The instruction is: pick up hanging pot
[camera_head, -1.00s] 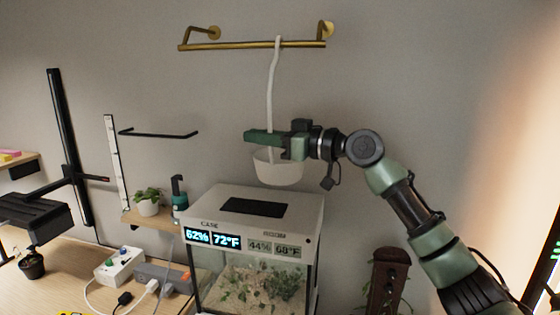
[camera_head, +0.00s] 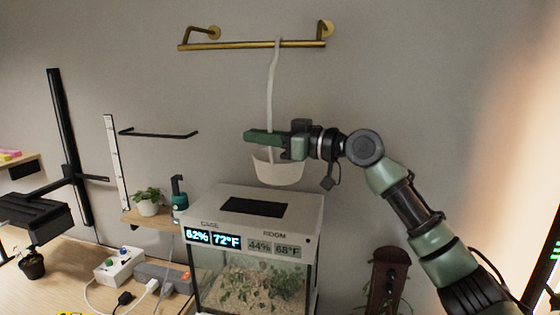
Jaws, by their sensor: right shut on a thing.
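The hanging pot (camera_head: 280,172) is a white bowl on a long white hanger strap (camera_head: 272,85). The strap runs up to a brass rail (camera_head: 250,45) on the wall and is looped at its top over the rail. My right gripper (camera_head: 262,137) is at the strap just above the pot's rim and is shut on the hanging pot's strap. Its fingers point left and hide part of the strap and the pot's rim. My left gripper is not in view.
A terrarium case (camera_head: 255,215) with lit displays stands below the pot. A small potted plant (camera_head: 148,203) and a teal bottle (camera_head: 179,200) sit on a shelf to its left. A black wall bar (camera_head: 158,133) is at left.

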